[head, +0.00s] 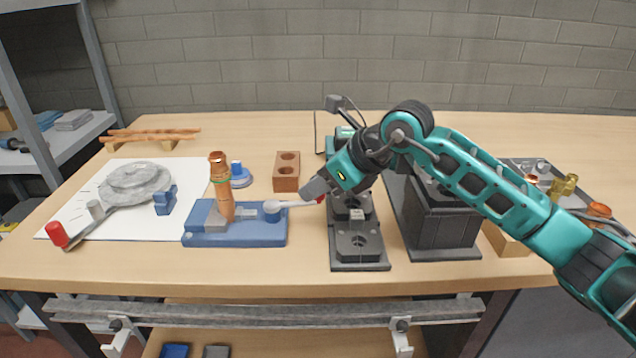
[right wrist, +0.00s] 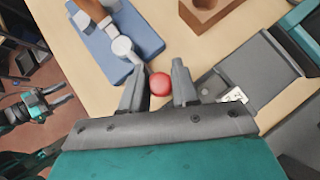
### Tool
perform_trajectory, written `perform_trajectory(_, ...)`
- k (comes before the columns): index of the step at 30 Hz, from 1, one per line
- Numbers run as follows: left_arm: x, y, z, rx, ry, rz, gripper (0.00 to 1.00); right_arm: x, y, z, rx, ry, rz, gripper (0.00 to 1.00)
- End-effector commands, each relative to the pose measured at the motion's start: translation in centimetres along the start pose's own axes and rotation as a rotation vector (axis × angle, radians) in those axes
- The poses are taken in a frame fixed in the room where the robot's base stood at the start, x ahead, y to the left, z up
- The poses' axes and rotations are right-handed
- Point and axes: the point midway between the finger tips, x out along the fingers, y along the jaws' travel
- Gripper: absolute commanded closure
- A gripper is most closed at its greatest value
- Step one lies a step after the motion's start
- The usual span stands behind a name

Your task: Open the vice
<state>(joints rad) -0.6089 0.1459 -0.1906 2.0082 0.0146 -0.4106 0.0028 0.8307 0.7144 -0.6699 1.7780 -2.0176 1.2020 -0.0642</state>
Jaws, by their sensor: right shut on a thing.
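The vice (head: 235,238) is a blue block on the table, left of the middle in the head view. A copper pipe (head: 221,180) stands in it, slightly tilted. The vice's pale lever (head: 295,204) points right from a round blue hub and ends in a red knob (right wrist: 160,84). My right gripper (head: 318,196) reaches in from the right and is shut on this knob, with one finger on each side in the right wrist view (right wrist: 158,86).
A dark fixture with holes (head: 360,246) stands just right of the knob, with a large dark box (head: 440,232) beyond it. A brown block (head: 287,172) lies behind the lever. A white sheet (head: 120,222) with a grey round tool lies left.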

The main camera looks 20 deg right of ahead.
Motion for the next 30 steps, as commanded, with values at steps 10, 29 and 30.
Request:
perform_trajectory(10,0.0,0.0,0.0,0.000,0.001,0.000,0.52,0.0,0.0,0.1,0.000,-0.002,0.000,1.00)
perform_trajectory(29,0.3,0.0,0.4,-0.001,-0.003,0.001,0.52,0.5,-1.0,0.7,-0.098,-0.007,0.101,1.00)
perform_trajectory(30,0.3,0.1,0.5,-0.002,-0.003,0.002,0.52,0.6,-1.2,0.7,-0.117,-0.007,0.120,1.00)
